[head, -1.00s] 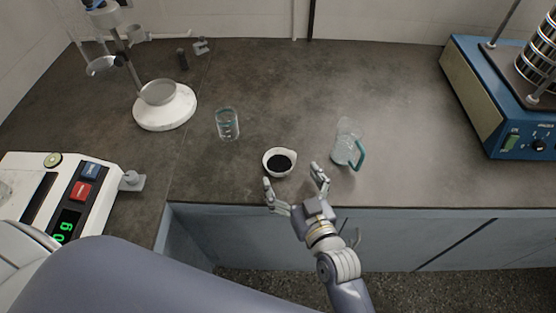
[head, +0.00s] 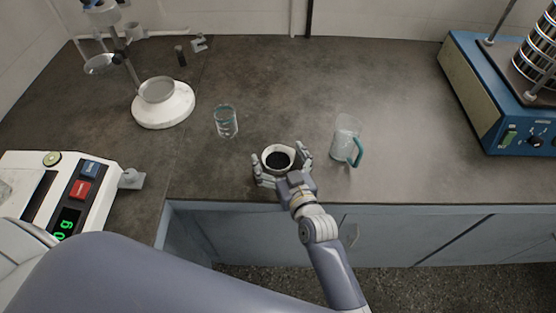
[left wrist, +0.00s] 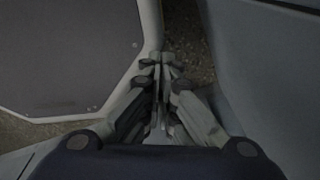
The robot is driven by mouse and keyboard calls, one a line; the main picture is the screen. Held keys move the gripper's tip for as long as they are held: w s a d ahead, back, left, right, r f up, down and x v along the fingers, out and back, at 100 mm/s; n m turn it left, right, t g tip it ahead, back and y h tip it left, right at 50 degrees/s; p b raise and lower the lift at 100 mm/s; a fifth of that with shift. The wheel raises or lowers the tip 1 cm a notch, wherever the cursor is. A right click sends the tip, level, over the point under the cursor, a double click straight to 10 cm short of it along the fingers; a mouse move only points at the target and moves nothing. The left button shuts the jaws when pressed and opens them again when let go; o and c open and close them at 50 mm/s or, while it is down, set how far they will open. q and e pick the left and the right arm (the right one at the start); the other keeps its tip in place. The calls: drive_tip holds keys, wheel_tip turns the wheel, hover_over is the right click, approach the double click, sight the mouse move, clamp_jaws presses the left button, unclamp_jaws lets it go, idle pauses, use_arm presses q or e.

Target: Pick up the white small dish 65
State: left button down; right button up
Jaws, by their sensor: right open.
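The white small dish (head: 266,152) with dark contents stands on the counter near its front edge, in the head view. My right gripper (head: 281,160) is open, with one finger at the left side of the dish and the other at its right side. The dish lies between the fingers; I cannot tell whether they touch it. My left gripper (left wrist: 160,62) shows in the left wrist view, fingertips together and nothing between them, above the floor and away from the dish.
A glass beaker (head: 227,121) stands left of the dish, and a jug with a teal handle (head: 346,138) stands close on the right. A balance (head: 88,205) is at the left, a white stand base (head: 163,112) behind. A blue shaker (head: 480,95) stands at the right.

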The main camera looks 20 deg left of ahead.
drive_tip(key=c, duration=1.2)
